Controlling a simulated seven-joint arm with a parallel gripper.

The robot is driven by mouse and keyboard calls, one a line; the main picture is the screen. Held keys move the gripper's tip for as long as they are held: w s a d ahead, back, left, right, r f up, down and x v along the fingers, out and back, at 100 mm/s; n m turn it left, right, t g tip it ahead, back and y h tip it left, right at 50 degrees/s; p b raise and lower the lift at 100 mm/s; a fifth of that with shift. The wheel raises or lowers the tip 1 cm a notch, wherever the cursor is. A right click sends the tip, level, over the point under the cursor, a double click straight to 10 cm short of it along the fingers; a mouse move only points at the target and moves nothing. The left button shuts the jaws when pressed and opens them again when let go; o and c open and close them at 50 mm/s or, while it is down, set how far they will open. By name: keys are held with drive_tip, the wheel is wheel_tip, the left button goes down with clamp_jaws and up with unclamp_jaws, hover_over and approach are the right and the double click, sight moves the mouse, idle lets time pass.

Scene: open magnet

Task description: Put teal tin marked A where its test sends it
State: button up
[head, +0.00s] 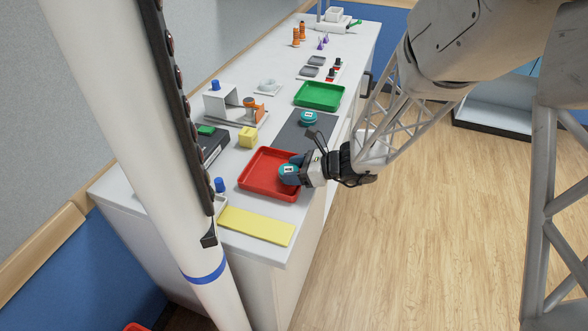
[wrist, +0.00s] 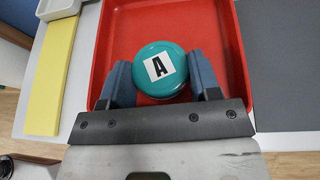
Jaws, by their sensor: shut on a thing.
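The teal tin marked A (wrist: 160,69) is round, with a black A on a white label on its lid. It also shows in the head view (head: 289,173), over the red tray (head: 258,163). My gripper (wrist: 163,82) is shut on the tin, one finger on each side. The red tray (wrist: 215,38) lies beneath and around the tin in the wrist view. I cannot tell whether the tin touches the tray floor. A second teal tin (head: 308,118) with a white label sits on the dark grey mat (head: 318,131); its letter is too small to read. A green tray (head: 319,96) is empty beyond the mat.
A yellow strip (head: 256,226) lies in front of the red tray. Small parts and grey dishes (head: 311,70) lie farther back.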

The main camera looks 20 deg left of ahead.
drive_tip(key=o, duration=0.9)
drive_tip(key=shift+r, duration=0.15)
drive_tip(key=shift+v, duration=6)
drive_tip(key=s+d+r+n+t+h, duration=0.1)
drive_tip(key=s+d+r+n+h, duration=0.3)
drive_tip(key=s+d, duration=0.4)
drive_tip(key=s+d+r+n+t+h, duration=0.1)
drive_tip(key=s+d+r+n+h, duration=0.4)
drive_tip(key=d, duration=0.6)
drive_tip(key=s+d+r+n+t+h, duration=0.1)
drive_tip(key=s+d+r+n+h, duration=0.3)
drive_tip(key=s+d+r+n, duration=0.2)
drive_tip(key=shift+s+d+n+t+h, duration=0.15)
drive_tip(key=shift+s+d+n, duration=0.35)
drive_tip(key=shift+s+d, duration=0.65)
drive_tip(key=shift+s+d+n+t+h, duration=0.15)
drive_tip(key=shift+s+d+n, duration=0.35)
drive_tip(key=shift+s+d, duration=0.65)
drive_tip(key=shift+s+a, duration=0.15)
drive_tip(key=shift+a, duration=0.05)
